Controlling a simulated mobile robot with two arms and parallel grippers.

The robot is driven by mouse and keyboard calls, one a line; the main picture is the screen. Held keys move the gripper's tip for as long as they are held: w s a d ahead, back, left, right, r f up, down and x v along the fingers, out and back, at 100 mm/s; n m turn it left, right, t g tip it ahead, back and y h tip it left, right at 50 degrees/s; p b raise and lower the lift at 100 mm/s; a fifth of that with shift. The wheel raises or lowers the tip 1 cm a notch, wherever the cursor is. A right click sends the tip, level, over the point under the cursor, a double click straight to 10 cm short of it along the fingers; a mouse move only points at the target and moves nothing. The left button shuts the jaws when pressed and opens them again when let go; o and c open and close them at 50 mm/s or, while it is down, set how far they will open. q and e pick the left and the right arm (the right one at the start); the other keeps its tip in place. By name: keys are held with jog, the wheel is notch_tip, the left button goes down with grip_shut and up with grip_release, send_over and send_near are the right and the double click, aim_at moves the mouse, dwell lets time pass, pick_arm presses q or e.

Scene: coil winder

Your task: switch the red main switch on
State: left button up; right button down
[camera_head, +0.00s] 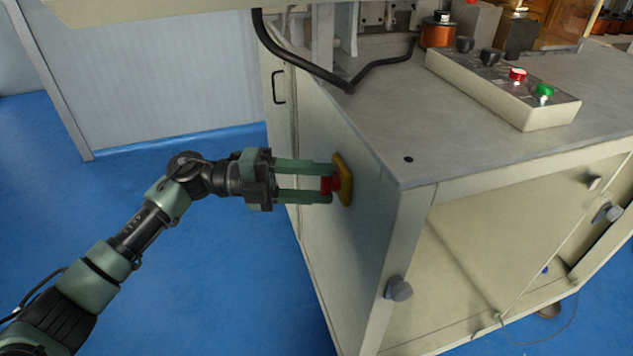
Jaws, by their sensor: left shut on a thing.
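The red main switch (327,185) sits on a yellow plate (344,180) on the left side panel of the grey machine cabinet (365,215). My left gripper (328,183) reaches it from the left. Its two green fingers lie above and below the red knob and are shut on it. The fingers hide part of the knob, and I cannot tell its turned position. My right gripper is not in view.
A control box (505,88) with black knobs, a red button (517,74) and a green button (545,91) stands on the cabinet top. A black cable (300,62) hangs above the side panel. The blue floor (220,280) left of the cabinet is clear.

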pick_arm(q)
jog(key=o, duration=1.4)
jog(key=shift+c, duration=0.2)
jog(key=a, duration=0.8)
jog(key=shift+w, duration=0.25)
jog(key=shift+d, duration=0.1)
